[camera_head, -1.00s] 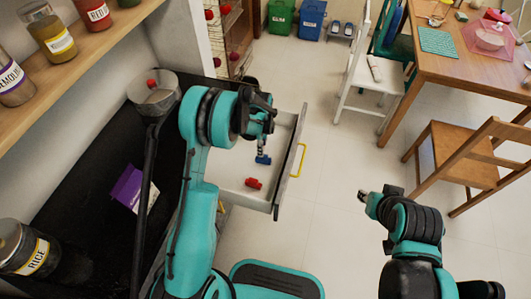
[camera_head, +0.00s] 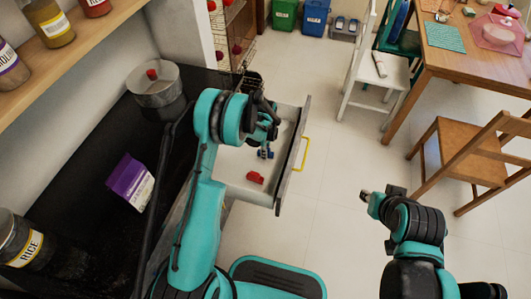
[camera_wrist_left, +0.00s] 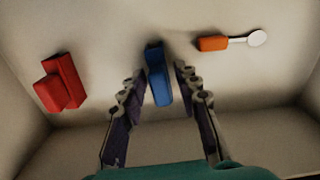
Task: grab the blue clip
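The blue clip (camera_wrist_left: 157,75) lies on the drawer floor in the left wrist view, between and just ahead of my left gripper's fingers (camera_wrist_left: 160,85). The fingers are spread, with a gap on each side of the clip. In the head view the blue clip (camera_head: 265,154) shows only in part under my left gripper (camera_head: 268,147), which reaches down into the open drawer (camera_head: 235,183). My right gripper (camera_head: 367,194) is over the floor at the lower right, away from the drawer; its fingers are too small to judge.
A red clip (camera_wrist_left: 60,83) lies to the left of the blue one, also in the head view (camera_head: 255,177). An orange-handled spoon (camera_wrist_left: 230,42) lies to the right in the wrist view. The drawer has a yellow handle (camera_head: 302,154). A wooden chair (camera_head: 465,155) stands at right.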

